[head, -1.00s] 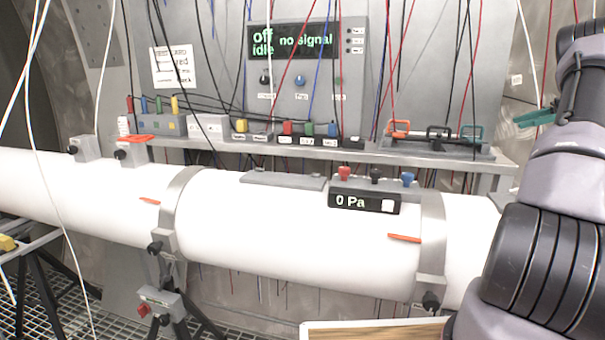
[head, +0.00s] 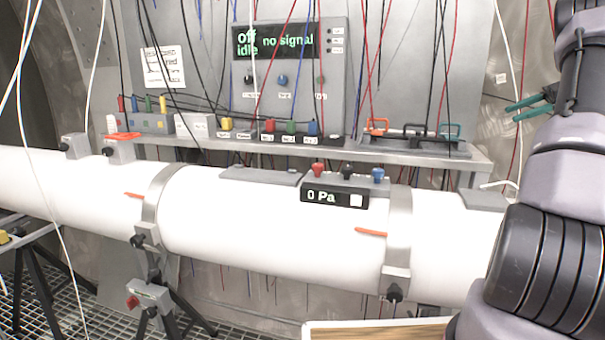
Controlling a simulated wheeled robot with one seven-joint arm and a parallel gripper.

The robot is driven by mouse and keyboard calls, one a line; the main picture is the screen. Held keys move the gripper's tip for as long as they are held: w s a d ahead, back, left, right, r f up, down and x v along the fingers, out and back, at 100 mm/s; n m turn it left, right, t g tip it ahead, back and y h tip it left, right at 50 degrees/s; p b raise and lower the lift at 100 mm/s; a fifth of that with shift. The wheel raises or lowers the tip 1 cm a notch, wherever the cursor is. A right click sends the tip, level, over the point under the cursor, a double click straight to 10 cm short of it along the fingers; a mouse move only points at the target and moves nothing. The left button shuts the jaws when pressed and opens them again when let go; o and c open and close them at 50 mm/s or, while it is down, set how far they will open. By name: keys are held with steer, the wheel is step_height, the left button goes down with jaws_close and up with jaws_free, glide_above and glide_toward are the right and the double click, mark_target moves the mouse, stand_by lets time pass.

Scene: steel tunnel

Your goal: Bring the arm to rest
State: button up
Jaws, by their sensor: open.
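My arm (head: 560,190) stands folded upright along the right edge of the head view, its grey and black links close to the camera. My gripper (head: 525,108) shows only in part behind the arm, as two teal fingers pointing left. They are a little apart with nothing visible between them, so the gripper is open. It is in front of the back wall, above the right end of the shelf. The gripper's body is mostly hidden by the arm.
A white pipe (head: 270,225) crosses the view, carrying a gauge (head: 334,195) reading 0 Pa. Behind it, a shelf (head: 345,150) holds coloured connectors and clamps. A display (head: 276,42) reads off, idle, no signal. Many cables hang down. A wooden-topped board (head: 375,333) lies at bottom.

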steer(key=s+a+r+n+g+h, duration=0.1)
steer(key=s+a+r+n+h, duration=0.15)
steer(key=a+n, duration=0.5)
steer(key=s+a+r+n+h, duration=0.1)
steer(key=s+a+r+n, duration=0.1)
steer(key=s+a+n, duration=0.4)
steer(key=s+a+r+n+g+h, duration=0.1)
steer(key=a+r+n+h, duration=0.15)
steer(key=a+n, duration=0.6)
steer(key=s+a+f+n+t+h, duration=0.2)
steer(key=s+a+n, duration=0.5)
steer(key=n, duration=0.5)
steer(key=s+a+f+n+t+h, duration=0.2)
steer(key=s+a+n, duration=0.6)
steer(key=n, duration=0.5)
steer(key=shift+s+n+t, duration=0.3)
steer(key=shift+s+t, duration=0.5)
